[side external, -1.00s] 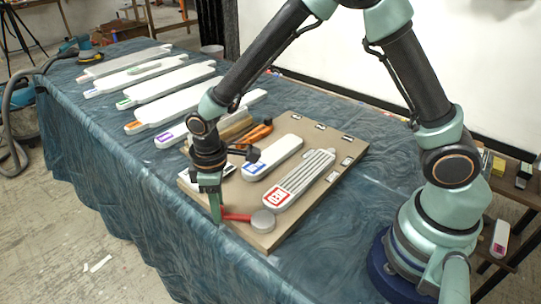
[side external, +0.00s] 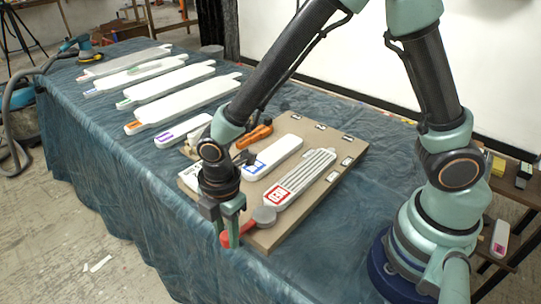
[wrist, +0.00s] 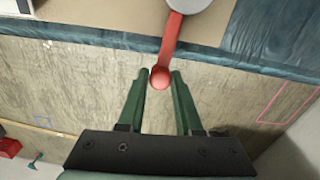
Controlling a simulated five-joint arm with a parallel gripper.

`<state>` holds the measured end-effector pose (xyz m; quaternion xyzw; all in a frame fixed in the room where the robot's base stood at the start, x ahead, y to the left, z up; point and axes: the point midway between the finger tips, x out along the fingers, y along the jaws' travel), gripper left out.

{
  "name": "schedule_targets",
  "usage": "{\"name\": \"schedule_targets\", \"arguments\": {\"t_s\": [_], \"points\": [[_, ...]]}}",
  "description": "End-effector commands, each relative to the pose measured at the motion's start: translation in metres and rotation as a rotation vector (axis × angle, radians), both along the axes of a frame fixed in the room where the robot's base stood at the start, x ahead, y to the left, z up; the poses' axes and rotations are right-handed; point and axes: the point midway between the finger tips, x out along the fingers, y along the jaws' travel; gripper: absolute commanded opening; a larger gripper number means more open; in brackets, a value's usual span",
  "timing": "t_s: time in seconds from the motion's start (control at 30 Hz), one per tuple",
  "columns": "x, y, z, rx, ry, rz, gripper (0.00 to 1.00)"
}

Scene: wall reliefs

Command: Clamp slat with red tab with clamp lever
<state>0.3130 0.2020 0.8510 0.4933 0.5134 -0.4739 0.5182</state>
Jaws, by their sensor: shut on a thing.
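The slat with red tab (side external: 312,172) is a white grooved slat on the brown board, with its red label (side external: 277,196) at the near end. The clamp lever has a grey round head (side external: 265,215) close to that end; I cannot tell whether it presses on the slat. Its red handle (side external: 246,227) points out past the board's near edge. My gripper (side external: 232,240) is shut on the handle. In the wrist view, the handle's red ball end (wrist: 160,77) sits between my green fingers, and part of the grey head (wrist: 187,4) shows at the top.
A slat with a blue label (side external: 282,150) lies beside it on the board (side external: 285,232). An orange-handled tool (side external: 254,133) lies farther back. Several white slats (side external: 180,104) line the left of the blue-covered table. The cloth right of the board is clear (side external: 365,190).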

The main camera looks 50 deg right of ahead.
Motion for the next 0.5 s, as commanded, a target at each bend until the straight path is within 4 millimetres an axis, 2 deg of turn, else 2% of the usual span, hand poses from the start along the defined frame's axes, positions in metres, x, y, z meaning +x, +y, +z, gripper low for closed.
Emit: {"name": "schedule_targets", "arguments": {"t_s": [0.23, 0.5], "points": [[-0.010, 0.001, 0.001, 0.000, -0.007, 0.126, 0.00], [-0.014, 0.001, 0.001, 0.000, -0.008, 0.179, 0.00]]}}
